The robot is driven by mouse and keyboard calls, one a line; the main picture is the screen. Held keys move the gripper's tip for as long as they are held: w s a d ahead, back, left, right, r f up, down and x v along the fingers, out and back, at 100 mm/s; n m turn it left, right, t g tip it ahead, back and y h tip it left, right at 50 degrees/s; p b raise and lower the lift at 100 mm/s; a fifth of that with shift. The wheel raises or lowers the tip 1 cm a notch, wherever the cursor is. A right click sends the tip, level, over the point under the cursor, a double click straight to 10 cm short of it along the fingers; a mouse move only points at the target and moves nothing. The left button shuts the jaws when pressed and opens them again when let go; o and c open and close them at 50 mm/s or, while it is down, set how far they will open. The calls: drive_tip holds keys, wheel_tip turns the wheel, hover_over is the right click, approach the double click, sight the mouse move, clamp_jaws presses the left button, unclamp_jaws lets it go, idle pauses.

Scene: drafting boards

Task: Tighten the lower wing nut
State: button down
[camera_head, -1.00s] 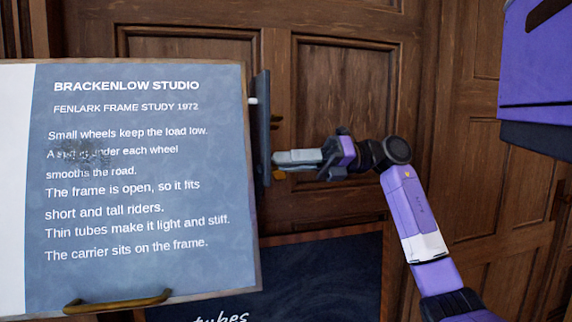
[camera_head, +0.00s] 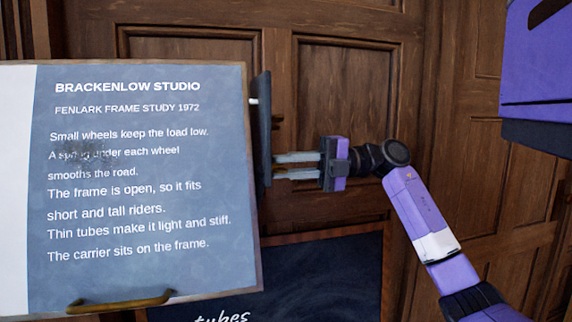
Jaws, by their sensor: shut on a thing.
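My gripper (camera_head: 277,166) reaches in from the right, level with the lower part of the dark upright bracket (camera_head: 262,130) on the drafting board's right edge. Its two grey fingers lie one above the other and are shut on the lower wing nut. The nut is small and mostly hidden between the fingertips. Whether the lower nut is seated against the bracket cannot be seen.
The tilted drafting board (camera_head: 140,272) with a blue printed sheet fills the left, with a brass handle (camera_head: 120,302) at its bottom. A dark framed board (camera_head: 320,280) stands below my gripper. Wooden panelling (camera_head: 350,80) is behind. A purple block (camera_head: 540,70) is at the upper right.

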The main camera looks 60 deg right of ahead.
drive_tip(key=shift+d+m, duration=0.1)
drive_tip(key=shift+m, duration=0.5)
drive_tip(key=c, duration=1.3)
unclamp_jaws()
drive_tip(key=shift+c, duration=0.2)
drive_tip(key=b+v, duration=0.1)
drive_tip(key=v, duration=0.6)
drive_tip(key=shift+s+d+b, duration=0.25)
drive_tip(key=shift+s+b, duration=0.05)
